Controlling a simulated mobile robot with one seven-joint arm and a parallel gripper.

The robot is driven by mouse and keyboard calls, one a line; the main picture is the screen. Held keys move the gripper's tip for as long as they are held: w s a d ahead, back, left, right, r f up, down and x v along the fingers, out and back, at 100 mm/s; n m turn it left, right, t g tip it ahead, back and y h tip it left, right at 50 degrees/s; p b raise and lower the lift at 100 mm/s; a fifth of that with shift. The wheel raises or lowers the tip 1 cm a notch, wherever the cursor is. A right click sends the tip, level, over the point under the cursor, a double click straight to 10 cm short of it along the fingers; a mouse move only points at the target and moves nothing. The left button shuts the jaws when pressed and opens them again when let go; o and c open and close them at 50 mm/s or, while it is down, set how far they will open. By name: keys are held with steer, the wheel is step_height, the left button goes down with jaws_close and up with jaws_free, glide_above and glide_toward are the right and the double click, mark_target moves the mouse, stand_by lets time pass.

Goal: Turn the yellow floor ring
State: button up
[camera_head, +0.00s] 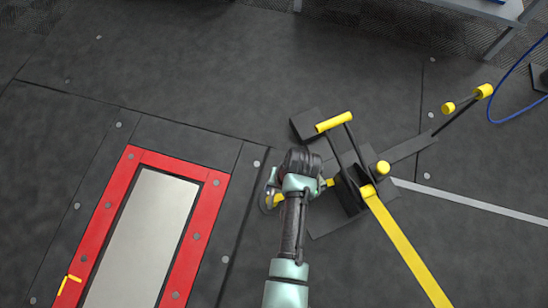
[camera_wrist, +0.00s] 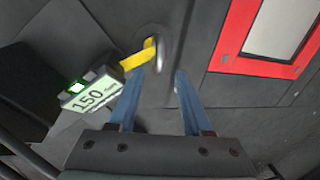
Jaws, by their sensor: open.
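A grey metal ring (camera_wrist: 161,52) stands at the floor in the wrist view, with the end of a short yellow strap (camera_wrist: 137,59) at it. No ring that is clearly yellow all over can be made out. My gripper (camera_wrist: 160,78) is open, its two blue fingers apart. The metal ring shows just beyond and between the fingertips, with nothing held. In the head view my gripper (camera_head: 302,162) is above the floor left of the black ratchet frame; its fingertips are hidden. A bit of yellow (camera_head: 278,198) shows beside my wrist there.
A black frame with yellow grips (camera_head: 335,122) and a long yellow strap (camera_head: 405,245) lies to the right. A display reading 150 (camera_wrist: 92,95) is close left of my fingers. A red-framed pale plate (camera_head: 150,240) lies left. A blue cable (camera_head: 510,112) hangs at right.

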mark_target(273, 194)
steer(key=f+b, duration=0.1)
steer(key=f, duration=0.1)
steer(key=a+f+b, duration=0.1)
steer(key=f+b, duration=0.1)
steer(key=shift+w+f, duration=0.15)
steer(key=shift+f, duration=0.25)
jaws_close()
